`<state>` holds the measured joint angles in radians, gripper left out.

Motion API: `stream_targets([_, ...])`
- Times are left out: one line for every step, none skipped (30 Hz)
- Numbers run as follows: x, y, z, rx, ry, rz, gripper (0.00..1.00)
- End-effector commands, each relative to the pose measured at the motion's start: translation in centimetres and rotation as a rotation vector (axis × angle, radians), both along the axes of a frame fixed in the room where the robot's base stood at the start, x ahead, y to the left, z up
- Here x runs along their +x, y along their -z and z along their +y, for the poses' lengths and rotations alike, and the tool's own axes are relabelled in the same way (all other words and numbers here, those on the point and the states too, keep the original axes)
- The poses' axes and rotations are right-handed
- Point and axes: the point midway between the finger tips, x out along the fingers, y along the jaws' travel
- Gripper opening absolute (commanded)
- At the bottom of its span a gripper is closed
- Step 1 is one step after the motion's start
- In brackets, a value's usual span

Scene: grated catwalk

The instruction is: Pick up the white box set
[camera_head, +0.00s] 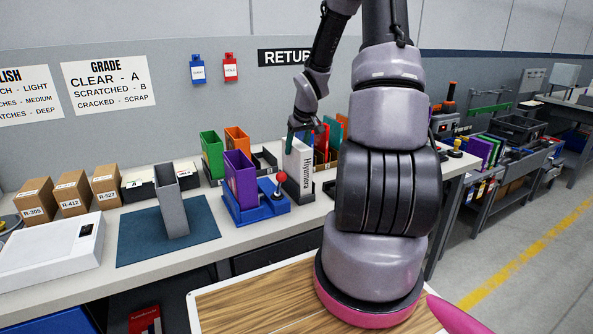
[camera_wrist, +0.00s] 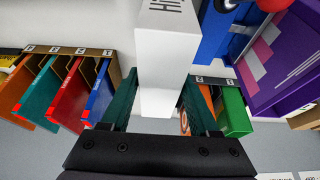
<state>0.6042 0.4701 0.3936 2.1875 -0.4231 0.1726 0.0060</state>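The white box set (camera_head: 298,161) is a tall, narrow white box with dark lettering down its spine. In the wrist view, the white box set (camera_wrist: 168,70) lies between the two dark green fingers of my gripper (camera_wrist: 160,95), one along each side.
A blue tray (camera_head: 262,211) with a purple case (camera_head: 240,178) and red-knobbed lever stands left of the box. A grey upright case (camera_head: 171,205) stands on a dark mat (camera_head: 137,238). Coloured cases (camera_wrist: 70,90) stand close beside the fingers in the wrist view.

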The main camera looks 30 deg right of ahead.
Motion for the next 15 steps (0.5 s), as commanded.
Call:
stream_targets([0.01,-0.01,0.00,0.000,0.000,0.000,0.38])
stream_targets([0.01,-0.01,0.00,0.000,0.000,0.000,0.26])
stream_targets([0.01,-0.01,0.01,0.000,0.000,0.000,0.11])
stream_targets([0.01,-0.01,0.01,0.000,0.000,0.000,0.00])
stream_targets([0.01,-0.02,0.00,0.000,0.000,0.000,0.00])
stream_targets([0.01,-0.02,0.01,0.000,0.000,0.000,0.00])
stream_targets([0.01,-0.02,0.01,0.000,0.000,0.000,0.00])
stream_targets([0.05,-0.06,0.00,0.000,-0.001,-0.002,0.00])
stream_targets([0.05,-0.06,0.00,0.000,-0.001,-0.002,0.00])
stream_targets([0.05,-0.06,0.00,0.000,-0.001,-0.002,0.00])
stream_targets([0.05,-0.06,0.00,0.000,-0.001,-0.002,0.00])
stream_targets([0.05,-0.06,0.00,0.000,-0.001,-0.002,0.00])
stream_targets([0.05,-0.08,0.00,0.000,-0.001,-0.002,0.00])
stream_targets([0.06,-0.12,0.00,0.000,-0.001,-0.002,0.00])
stream_targets([0.07,-0.25,-0.01,0.000,-0.001,-0.003,0.00])
